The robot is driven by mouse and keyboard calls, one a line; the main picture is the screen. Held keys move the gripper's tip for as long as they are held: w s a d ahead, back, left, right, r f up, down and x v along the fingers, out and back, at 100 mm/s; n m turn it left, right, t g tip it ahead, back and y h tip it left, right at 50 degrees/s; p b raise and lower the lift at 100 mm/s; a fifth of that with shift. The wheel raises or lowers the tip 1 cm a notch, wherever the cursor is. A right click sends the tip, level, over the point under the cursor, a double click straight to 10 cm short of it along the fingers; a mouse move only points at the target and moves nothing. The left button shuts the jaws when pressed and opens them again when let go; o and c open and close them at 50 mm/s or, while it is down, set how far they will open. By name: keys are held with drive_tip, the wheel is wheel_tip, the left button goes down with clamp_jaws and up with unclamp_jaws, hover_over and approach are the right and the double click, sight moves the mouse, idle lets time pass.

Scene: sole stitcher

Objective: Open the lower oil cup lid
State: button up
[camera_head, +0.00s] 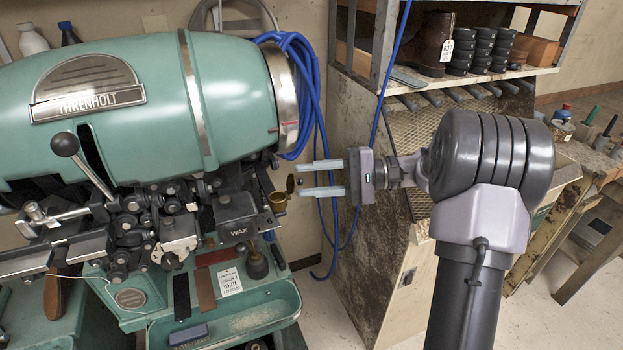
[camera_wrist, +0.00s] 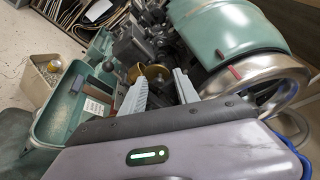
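A small brass oil cup (camera_head: 278,201) sits at the right end of the green machine, beside the black WAX box. A round brass lid (camera_head: 290,184) with a dark middle stands up at the cup's upper right and looks raised. In the wrist view the brass parts (camera_wrist: 153,71) show just beyond the fingertips. My gripper (camera_head: 301,179) is open and empty, its two pale fingers pointing left, with their tips close to the lid. The fingers (camera_wrist: 160,78) also show apart in the wrist view. I cannot tell whether a fingertip touches the lid.
The green machine body (camera_head: 150,100) with its steel end ring is above and left. Blue hoses (camera_head: 313,90) hang just behind my fingers. The black WAX box (camera_head: 236,218) is left of the cup. A green tray (camera_head: 262,318) lies below. A wooden bench (camera_head: 358,240) stands behind.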

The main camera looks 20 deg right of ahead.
drive_tip(key=shift+d, duration=0.1)
drive_tip(key=p+v, duration=0.4)
drive_tip(key=v, duration=1.3)
drive_tip(key=shift+d, duration=0.2)
